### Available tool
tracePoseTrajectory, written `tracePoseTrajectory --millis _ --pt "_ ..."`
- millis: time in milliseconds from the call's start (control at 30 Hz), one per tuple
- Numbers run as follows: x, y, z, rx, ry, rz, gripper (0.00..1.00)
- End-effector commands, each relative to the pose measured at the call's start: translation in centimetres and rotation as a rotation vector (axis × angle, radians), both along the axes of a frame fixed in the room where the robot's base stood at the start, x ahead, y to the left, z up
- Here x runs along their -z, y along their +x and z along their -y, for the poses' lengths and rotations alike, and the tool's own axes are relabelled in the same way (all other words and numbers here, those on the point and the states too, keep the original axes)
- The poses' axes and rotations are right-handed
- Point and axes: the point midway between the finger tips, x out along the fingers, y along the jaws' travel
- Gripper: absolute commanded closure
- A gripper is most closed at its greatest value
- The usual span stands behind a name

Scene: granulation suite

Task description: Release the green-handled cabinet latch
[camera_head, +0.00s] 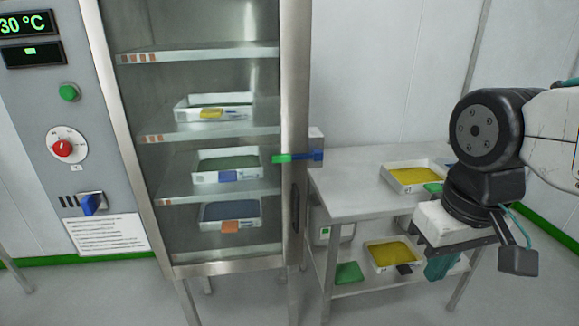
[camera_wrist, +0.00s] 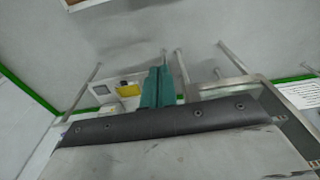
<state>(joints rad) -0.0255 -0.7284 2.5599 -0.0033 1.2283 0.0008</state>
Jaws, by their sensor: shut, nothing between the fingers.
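The latch's green handle (camera_head: 282,158) sticks out to the left, across the right frame of the glass-fronted cabinet (camera_head: 294,80). A blue part (camera_head: 311,155) joins it to a small grey block on the right. The handle lies about level, and the cabinet door looks shut. My gripper (camera_head: 440,266) is to the right of and below the latch, over the steel table's right side, apart from the latch. Its teal fingers (camera_wrist: 158,87) are shut and empty in the wrist view. The latch cannot be made out in the wrist view.
A steel table (camera_head: 345,180) stands right of the cabinet. It bears a tray of yellow material (camera_head: 415,178), and another such tray (camera_head: 393,254) is on its lower shelf. A control panel with a red knob (camera_head: 62,148) is on the left. The cabinet shelves hold several trays.

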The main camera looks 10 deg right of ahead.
Motion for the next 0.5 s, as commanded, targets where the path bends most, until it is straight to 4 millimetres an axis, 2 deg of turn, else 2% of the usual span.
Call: tracePoseTrajectory --millis 100,200,367,500 --pt "1.5 0.6 -0.7 -0.038 -0.005 -0.083 1.0" --pt "3.1 1.1 -0.5 -0.088 -0.057 -0.167 1.0" --pt "5.5 2.0 1.2 -0.209 -0.217 -0.314 1.0" --pt "6.9 3.1 3.4 -0.336 -0.394 -0.441 1.0"
